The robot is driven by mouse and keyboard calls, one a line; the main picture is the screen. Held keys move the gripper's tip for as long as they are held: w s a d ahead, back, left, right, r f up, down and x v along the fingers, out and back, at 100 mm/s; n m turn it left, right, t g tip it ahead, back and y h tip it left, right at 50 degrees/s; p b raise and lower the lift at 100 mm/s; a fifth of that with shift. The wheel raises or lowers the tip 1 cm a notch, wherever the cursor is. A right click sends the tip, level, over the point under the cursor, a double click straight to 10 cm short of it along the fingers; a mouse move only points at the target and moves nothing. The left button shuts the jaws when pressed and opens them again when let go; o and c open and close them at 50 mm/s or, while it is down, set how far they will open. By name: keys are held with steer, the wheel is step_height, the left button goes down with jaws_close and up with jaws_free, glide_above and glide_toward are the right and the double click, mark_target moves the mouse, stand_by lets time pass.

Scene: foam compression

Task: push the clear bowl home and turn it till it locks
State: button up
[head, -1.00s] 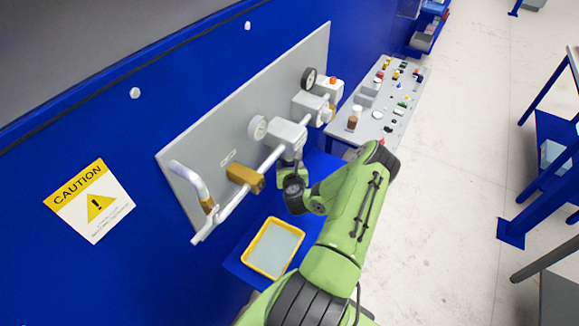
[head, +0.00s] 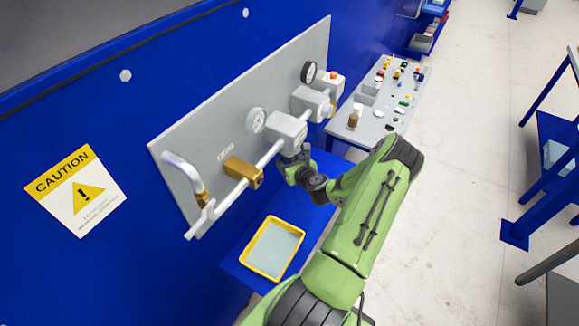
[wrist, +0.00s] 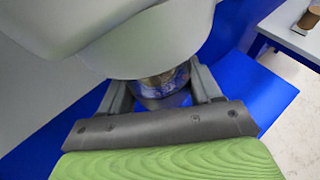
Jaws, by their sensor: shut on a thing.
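The clear bowl (wrist: 163,84) is see-through and sits directly under the big grey housing (wrist: 150,40) in the wrist view. Its upper rim is hidden by the housing, so I cannot tell how it is seated or whether it is locked. My gripper (wrist: 160,93) is shut on the bowl, one finger on each side, just below the housing. In the head view my gripper (head: 296,160) is under the middle grey housing (head: 287,131) on the pipe, and the bowl is hidden there.
A yellow-rimmed tray (head: 247,265) lies below on a blue surface. A table of small parts (head: 372,130) stands at the right. Open floor lies further right.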

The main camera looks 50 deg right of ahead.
steer(key=shift+d+n+t+y+b, duration=0.25)
steer(key=shift+n+t+y+b, duration=0.3)
steer(key=shift+n+y, duration=0.65)
steer(key=shift+a+r, duration=0.15)
steer(key=shift+n+y, duration=0.4)
steer(key=shift+y, duration=0.2)
steer(key=o, duration=1.5)
steer(key=shift+s, duration=0.1)
